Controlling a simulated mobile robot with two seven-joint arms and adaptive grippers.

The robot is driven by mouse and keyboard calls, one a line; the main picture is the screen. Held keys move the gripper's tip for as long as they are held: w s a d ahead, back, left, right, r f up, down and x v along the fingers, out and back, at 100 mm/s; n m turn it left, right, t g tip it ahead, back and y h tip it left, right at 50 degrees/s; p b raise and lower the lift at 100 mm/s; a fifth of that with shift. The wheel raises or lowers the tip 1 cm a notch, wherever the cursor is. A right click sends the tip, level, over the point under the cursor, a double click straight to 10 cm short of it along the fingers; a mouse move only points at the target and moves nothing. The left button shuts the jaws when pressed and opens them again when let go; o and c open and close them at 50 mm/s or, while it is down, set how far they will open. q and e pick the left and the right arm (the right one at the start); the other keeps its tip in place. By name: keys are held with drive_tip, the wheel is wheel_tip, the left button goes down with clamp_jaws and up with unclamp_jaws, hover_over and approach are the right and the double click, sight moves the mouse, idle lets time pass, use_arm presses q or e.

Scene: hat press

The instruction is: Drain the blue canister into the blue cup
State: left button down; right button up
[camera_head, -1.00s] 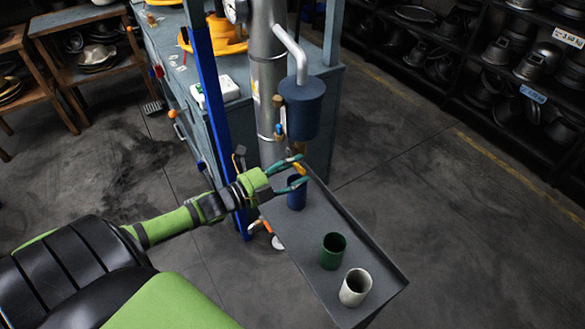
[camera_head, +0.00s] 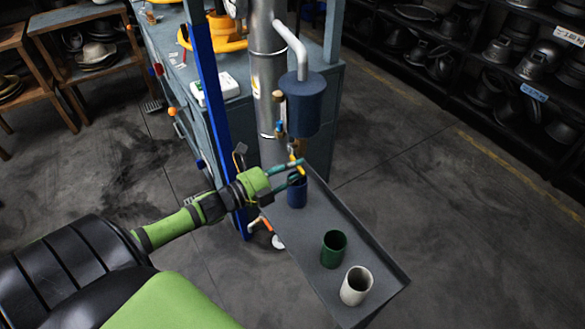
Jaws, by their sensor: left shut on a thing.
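The blue canister (camera_head: 305,105) hangs from a bent grey pipe beside the steel column. A brass-coloured outlet and a yellow lever (camera_head: 295,158) sit below it. The blue cup (camera_head: 297,193) stands upright on the grey tray under the outlet, its top partly hidden by my fingers. My left gripper (camera_head: 297,170) is just above the cup with its teal fingers around the yellow lever, shut on it. Whether liquid flows is too small to tell. My right gripper is not in view.
A green cup (camera_head: 334,249) and a white cup (camera_head: 356,286) stand upright on the front part of the tray (camera_head: 293,235). A blue post (camera_head: 207,95) rises left of the column. Shelves of metal moulds line the right; the floor there is clear.

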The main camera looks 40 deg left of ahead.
use_arm(q)
drive_tip(key=w+a+f+m+b, duration=0.2)
drive_tip(key=a+m+b, duration=0.3)
drive_tip(key=m+b, duration=0.8)
drive_tip(key=shift+w+a+f+m, duration=0.2)
drive_tip(key=shift+f+m, duration=0.6)
drive_tip(key=shift+m, duration=0.5)
drive_tip(key=c, duration=1)
unclamp_jaws()
drive_tip(key=v, duration=1.2)
drive_tip(key=shift+s, duration=0.1)
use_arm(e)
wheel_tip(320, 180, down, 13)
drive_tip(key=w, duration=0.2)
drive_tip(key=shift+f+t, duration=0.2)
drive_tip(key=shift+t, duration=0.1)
use_arm(q)
drive_tip(key=shift+a+f, duration=0.1)
drive_tip(key=shift+f, duration=0.05)
